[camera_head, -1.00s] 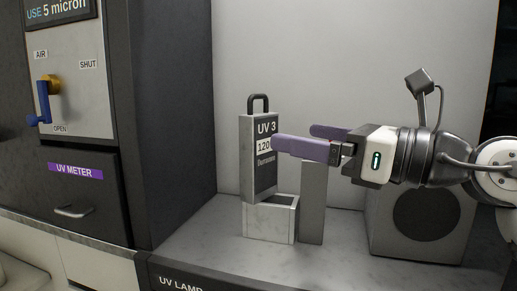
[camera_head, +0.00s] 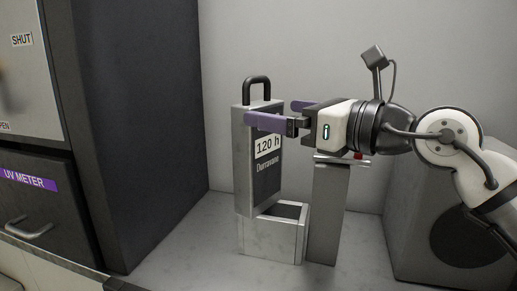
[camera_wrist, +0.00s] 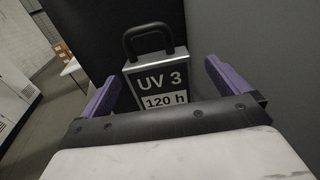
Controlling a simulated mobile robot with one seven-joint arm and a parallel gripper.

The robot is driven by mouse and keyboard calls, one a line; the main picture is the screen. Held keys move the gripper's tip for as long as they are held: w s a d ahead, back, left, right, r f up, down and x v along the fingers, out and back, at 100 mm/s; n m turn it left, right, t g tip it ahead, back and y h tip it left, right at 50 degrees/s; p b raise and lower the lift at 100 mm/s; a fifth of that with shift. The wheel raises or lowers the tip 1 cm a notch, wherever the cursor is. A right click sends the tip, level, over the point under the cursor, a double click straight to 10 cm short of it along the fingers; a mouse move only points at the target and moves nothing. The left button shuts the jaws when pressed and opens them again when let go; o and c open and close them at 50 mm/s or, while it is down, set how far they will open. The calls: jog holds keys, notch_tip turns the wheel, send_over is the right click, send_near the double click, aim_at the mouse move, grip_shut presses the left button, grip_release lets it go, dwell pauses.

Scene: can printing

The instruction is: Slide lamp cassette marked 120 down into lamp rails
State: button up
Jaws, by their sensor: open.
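The lamp cassette (camera_head: 256,180) is a tall grey and black block with a black loop handle, marked "120 h". It stands upright at the grey lamp rails holder (camera_head: 272,240), an open-topped box on the counter; how far it sits inside is hard to tell. My gripper (camera_head: 278,113) is open, with its purple fingers at the cassette's upper part, below the handle. In the wrist view the cassette (camera_wrist: 160,85) shows "UV 3" and "120 h" between the two spread fingers. Whether either finger touches it cannot be told.
A grey post (camera_head: 328,215) with a small red part at its top stands right of the holder, under my gripper. A grey box with a round black face (camera_head: 465,235) is at the right. A dark cabinet (camera_head: 135,130) with a "UV METER" drawer is at the left.

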aim_at(268, 112)
jog(key=p+x, duration=0.2)
jog(key=x, duration=0.4)
jog(key=shift+s+a+f+p, duration=0.1)
jog(key=shift+s+a+p, duration=0.05)
jog(key=shift+s+p, duration=0.15)
jog(key=shift+w+a+f, duration=0.15)
jog(key=shift+w+a, duration=0.2)
jog(key=shift+w, duration=0.1)
jog(key=c, duration=1.9)
